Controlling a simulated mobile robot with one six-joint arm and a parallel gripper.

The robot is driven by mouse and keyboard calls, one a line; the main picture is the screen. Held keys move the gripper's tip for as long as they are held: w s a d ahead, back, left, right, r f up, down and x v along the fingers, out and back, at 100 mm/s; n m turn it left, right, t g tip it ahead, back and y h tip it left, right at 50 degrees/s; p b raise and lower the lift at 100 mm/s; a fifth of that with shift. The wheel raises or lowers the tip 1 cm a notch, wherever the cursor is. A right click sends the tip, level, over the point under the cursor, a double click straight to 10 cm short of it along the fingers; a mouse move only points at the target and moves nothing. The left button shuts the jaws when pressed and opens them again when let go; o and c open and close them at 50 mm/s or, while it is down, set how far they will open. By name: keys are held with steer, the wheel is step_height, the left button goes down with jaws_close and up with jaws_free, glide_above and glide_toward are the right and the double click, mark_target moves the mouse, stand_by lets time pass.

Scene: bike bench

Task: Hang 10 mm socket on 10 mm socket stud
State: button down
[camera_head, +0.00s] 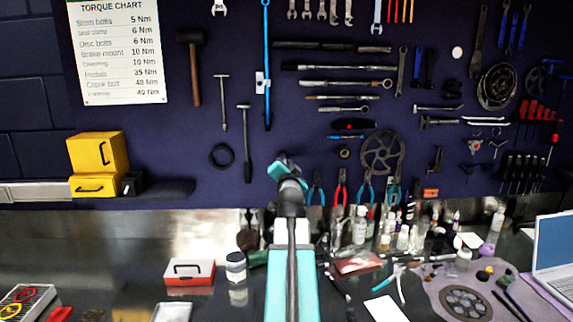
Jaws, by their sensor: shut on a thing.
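My gripper (284,164) is raised in front of the dark pegboard (300,110), at the middle of the head view, just left of the hanging pliers. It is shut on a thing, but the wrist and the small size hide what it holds. I cannot make out the 10 mm socket apart from the gripper. I cannot pick out the 10 mm socket stud on the board either. Whether the gripper touches the board cannot be told.
Pliers (340,188), a chainring (382,153) and wrenches hang to the right; a mallet (193,66) and a blue tool (267,70) to the left. Bottles (360,226), a red box (190,272) and a laptop (553,250) stand on the bench. Yellow cases (98,152) sit left.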

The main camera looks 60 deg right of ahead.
steer(key=shift+w+d+f, duration=0.3)
steer(key=shift+w+d, duration=0.5)
stand_by(0.5)
steer(key=c, duration=1.9)
jaws_free()
steer(key=shift+w, duration=0.1)
steer(key=o, duration=0.4)
steer(key=shift+w+d, duration=0.1)
steer(key=shift+w, duration=0.05)
steer(key=shift+c, duration=0.2)
steer(key=shift+s+r, duration=0.1)
steer(key=shift+s, duration=0.1)
steer(key=shift+b, duration=0.3)
steer(key=b+v, duration=0.3)
steer(key=v, duration=0.5)
steer(key=shift+s+a+b, duration=0.2)
steer(key=shift+a+b, duration=0.2)
